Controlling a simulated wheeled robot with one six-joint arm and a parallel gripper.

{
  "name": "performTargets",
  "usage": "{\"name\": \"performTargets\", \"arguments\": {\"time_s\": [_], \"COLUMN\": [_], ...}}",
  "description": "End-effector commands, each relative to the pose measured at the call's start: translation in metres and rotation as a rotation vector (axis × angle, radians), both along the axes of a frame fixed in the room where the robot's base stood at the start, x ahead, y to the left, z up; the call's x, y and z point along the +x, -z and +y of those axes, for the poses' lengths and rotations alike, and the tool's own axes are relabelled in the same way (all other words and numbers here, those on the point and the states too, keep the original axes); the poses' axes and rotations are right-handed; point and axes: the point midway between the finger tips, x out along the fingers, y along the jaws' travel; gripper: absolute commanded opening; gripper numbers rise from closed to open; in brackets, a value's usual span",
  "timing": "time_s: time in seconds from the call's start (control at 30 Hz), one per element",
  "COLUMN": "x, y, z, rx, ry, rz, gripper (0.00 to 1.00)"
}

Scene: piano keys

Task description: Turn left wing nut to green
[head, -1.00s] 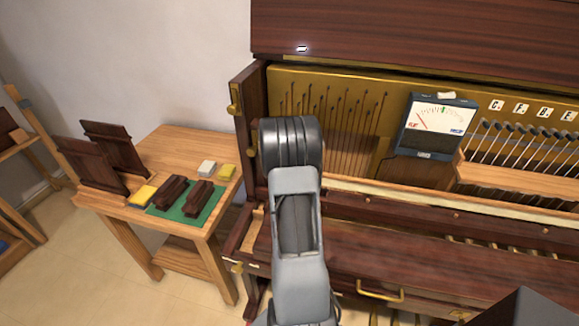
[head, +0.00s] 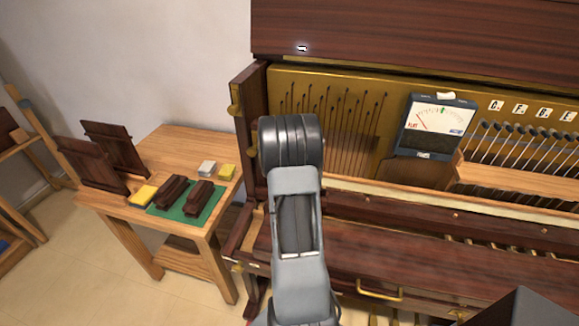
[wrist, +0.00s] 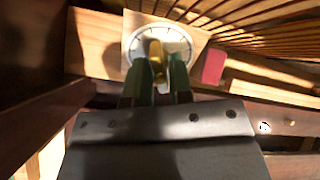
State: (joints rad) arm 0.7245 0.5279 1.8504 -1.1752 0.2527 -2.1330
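In the wrist view a brass wing nut (wrist: 157,52) stands in front of a round white dial (wrist: 172,38) with dark marks around its rim. My gripper (wrist: 160,72) has dark green fingers, close together on either side of the wing nut, with the brass between them. The fingers look shut on it, though their exact contact is partly hidden. No green mark on the dial can be made out. In the head view my arm covers the wing nut and the fingers. A tuning meter (head: 437,118) inside the piano shows its needle left of centre, on the flat side.
A red block (wrist: 214,66) sits just right of the dial. Piano strings (head: 335,115) run behind my arm, with hammers (head: 520,145) to the right. A wooden side table (head: 165,155) at left holds dark blocks on a green mat (head: 180,212).

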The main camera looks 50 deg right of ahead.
Motion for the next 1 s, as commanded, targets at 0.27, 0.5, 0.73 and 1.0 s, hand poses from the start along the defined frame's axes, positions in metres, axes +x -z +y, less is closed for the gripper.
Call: {"name": "performTargets", "arguments": {"time_s": [0.27,0.5,0.73,1.0], "x": [-0.0001,-0.0002,-0.0002,-0.0003], "y": [0.0005,-0.0003,0.0009,-0.0001], "z": [-0.0002,-0.0004,-0.0004,-0.0003], "rx": [0.005,0.032,0.047,0.065], "ry": [0.014,0.086,0.126,0.171], "rz": [-0.01,-0.063,-0.094,-0.127], "gripper": [0.03,0.03,0.03,0.03]}}
